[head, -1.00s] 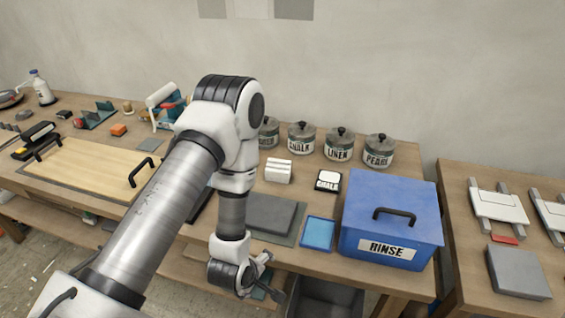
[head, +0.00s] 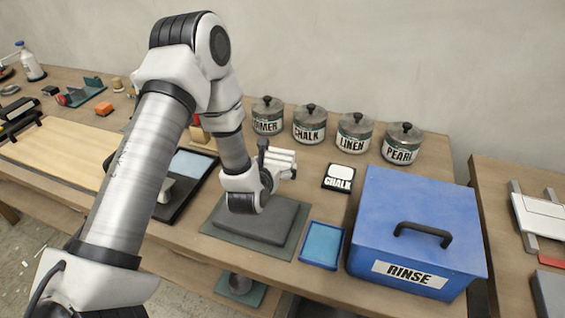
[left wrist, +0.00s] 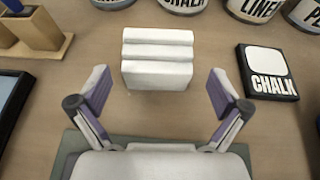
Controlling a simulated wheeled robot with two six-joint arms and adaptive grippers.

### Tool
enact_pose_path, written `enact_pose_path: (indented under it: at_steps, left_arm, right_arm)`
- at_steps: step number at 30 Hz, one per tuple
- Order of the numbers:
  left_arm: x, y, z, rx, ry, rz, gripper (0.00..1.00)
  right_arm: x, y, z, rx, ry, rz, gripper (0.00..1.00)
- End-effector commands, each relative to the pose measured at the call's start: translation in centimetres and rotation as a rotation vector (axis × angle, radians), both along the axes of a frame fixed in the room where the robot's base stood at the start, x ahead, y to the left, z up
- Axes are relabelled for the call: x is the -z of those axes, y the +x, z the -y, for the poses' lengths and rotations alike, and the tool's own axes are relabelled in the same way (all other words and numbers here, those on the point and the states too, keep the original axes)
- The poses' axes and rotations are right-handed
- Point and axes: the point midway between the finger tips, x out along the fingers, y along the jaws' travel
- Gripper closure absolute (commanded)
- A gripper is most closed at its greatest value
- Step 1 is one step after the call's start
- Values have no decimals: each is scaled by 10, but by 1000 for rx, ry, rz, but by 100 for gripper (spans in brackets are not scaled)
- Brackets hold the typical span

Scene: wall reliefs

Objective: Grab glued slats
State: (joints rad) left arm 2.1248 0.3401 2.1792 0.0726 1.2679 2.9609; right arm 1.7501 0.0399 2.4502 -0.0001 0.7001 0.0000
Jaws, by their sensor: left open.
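The glued slats look like a white stepped block (left wrist: 158,58) standing on the wooden bench; in the head view the block (head: 281,158) is partly hidden behind my left gripper. My left gripper (head: 277,166) reaches over the bench from the left. In the left wrist view the gripper (left wrist: 158,92) is open, with one finger on each side of the near end of the block, and nothing is between the fingers. The fingertips look apart from the block. My right gripper is not in view.
A black CHALK card (head: 339,178) lies right of the block. Several lidded jars (head: 309,125) stand behind. A grey slab (head: 250,220) lies below the gripper. A blue tray (head: 322,245) and a blue RINSE box (head: 415,225) stand to the right. A wooden brush rack (left wrist: 35,40) is left.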

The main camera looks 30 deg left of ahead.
Motion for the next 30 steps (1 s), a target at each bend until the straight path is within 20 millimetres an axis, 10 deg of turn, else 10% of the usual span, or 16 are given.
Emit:
enact_pose_path:
  at_steps: [18, 23, 30]
  left_arm:
    - [21, 53, -18, 1, 2, -4, 0]
    - [21, 53, -18, 1, 2, -4, 53]
    - [22, 52, -18, 2, 2, -5, 53]
  right_arm:
    - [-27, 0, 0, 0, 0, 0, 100]
    - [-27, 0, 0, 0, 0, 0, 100]
    - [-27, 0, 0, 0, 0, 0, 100]
